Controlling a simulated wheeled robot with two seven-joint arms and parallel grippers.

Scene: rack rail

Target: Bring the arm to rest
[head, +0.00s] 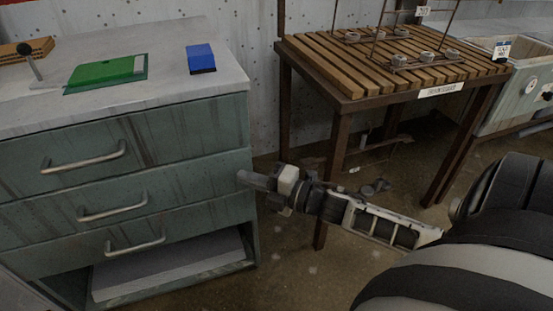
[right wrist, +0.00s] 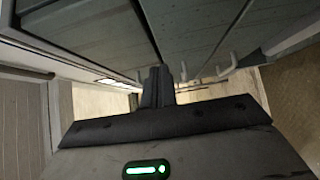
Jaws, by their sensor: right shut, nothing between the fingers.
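My right gripper (head: 258,181) shows in the head view at the end of my arm, which comes in from the right. It is in front of the right edge of the green drawer cabinet (head: 190,129), at about the height of the middle drawer. Its fingers are together with nothing between them. In the right wrist view the closed fingers (right wrist: 157,86) point ahead, with the cabinet's drawer fronts and handles (right wrist: 228,66) close by. Whether the fingers touch the cabinet is hard to tell. My left gripper is not in view.
A green board (head: 105,72) and a blue block (head: 201,58) lie on the cabinet top. A slatted wooden table (head: 345,72) with a wire rack (head: 398,58) stands behind to the right, and a sink unit (head: 528,100) beside it. Open floor lies between cabinet and table.

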